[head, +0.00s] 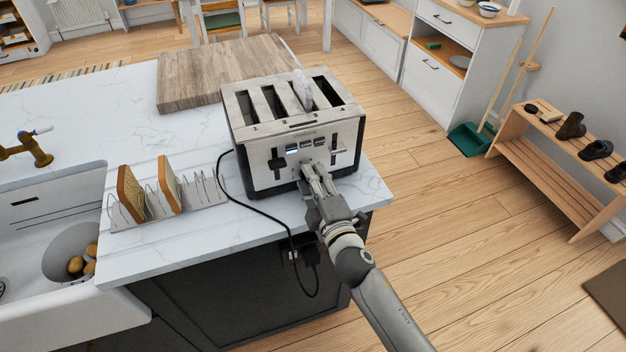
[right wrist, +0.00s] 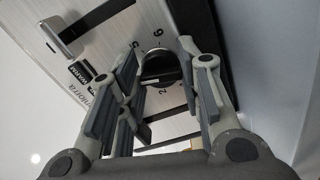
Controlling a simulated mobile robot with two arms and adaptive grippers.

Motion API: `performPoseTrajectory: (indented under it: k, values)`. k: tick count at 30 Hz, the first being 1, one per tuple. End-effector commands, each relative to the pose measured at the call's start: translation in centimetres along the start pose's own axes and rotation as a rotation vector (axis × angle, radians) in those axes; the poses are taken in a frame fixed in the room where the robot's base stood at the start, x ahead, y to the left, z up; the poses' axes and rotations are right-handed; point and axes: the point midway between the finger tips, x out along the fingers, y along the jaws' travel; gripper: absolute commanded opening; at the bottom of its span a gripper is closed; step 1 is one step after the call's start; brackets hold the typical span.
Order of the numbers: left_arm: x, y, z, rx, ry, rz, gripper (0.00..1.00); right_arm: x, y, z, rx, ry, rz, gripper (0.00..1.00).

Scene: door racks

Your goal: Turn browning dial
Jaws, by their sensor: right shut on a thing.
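The toaster (head: 258,148) is a silver and black four-slot one standing near the counter's front right corner. My right gripper (head: 313,172) reaches the toaster front from below right. In the right wrist view its fingers (right wrist: 165,82) stand on both sides of the dial, shut on it. In the head view the fingers largely hide the dial. My left gripper is out of view.
A toast rack (head: 205,193) with bread slices stands left of the toaster. A wooden board (head: 190,78) lies behind it. The black cord (head: 262,215) hangs over the counter's front edge. A sink (head: 50,225) is at the left. Open floor lies to the right.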

Motion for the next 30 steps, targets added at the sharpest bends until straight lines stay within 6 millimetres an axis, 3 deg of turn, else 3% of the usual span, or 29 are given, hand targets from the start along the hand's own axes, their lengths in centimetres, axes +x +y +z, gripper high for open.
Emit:
performPoseTrajectory:
  k: [30]
  values:
    - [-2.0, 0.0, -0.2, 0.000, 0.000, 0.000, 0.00, 0.0, 0.3, -0.2, -0.969, 0.001, -0.002, 0.10]
